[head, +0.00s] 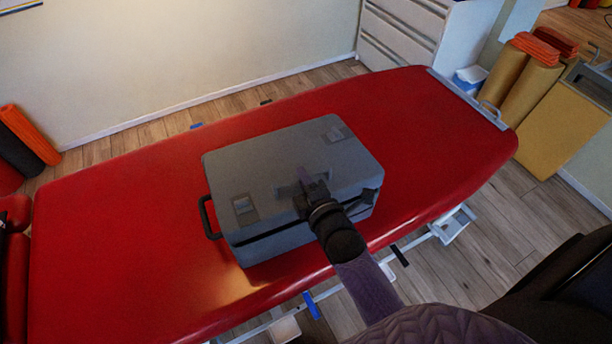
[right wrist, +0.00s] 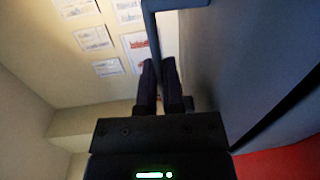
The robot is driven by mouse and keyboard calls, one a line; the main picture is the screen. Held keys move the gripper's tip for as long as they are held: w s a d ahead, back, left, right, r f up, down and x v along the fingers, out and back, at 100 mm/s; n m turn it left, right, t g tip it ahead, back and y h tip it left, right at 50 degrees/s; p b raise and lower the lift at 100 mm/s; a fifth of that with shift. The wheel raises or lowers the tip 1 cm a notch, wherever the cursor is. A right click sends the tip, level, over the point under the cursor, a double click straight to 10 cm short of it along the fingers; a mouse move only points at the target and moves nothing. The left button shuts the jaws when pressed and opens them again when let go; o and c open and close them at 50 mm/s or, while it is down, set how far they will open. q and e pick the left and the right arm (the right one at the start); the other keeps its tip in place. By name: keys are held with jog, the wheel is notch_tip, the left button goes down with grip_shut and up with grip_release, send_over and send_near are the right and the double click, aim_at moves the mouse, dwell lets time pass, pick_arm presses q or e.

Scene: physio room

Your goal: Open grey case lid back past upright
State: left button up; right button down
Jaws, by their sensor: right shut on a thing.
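The grey case (head: 262,248) sits on the red treatment table. Its lid (head: 270,165) lies almost flat over the base, with a dark gap showing between lid and base at the front right. Two latches (head: 243,204) show on the lid. My right gripper (head: 311,188) is at the middle of the lid's front edge and is shut on the lid there. In the right wrist view, the gripper's dark fingers (right wrist: 160,72) are close together beside the grey case surface; the exact grip is partly hidden. My left gripper is out of view.
The red table (head: 120,215) is bare around the case. A black handle (head: 208,217) sticks out at the case's left side. A wall stands behind the table, a white drawer unit (head: 405,35) at the back, and tan rolls (head: 530,85) at the right.

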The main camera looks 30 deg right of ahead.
aim_at(293, 170)
jog(key=w+r+g+p, duration=0.5)
jog(key=w+r+p, duration=0.2)
jog(key=p, duration=0.6)
jog(key=shift+w+d+r+g, duration=0.25)
jog(key=shift+r+g, duration=0.15)
jog(key=shift+r, duration=0.55)
jog(key=shift+a, duration=0.1)
jog(key=c, duration=0.8)
grip_release()
jog(key=shift+o, duration=0.2)
jog(key=shift+p, duration=0.3)
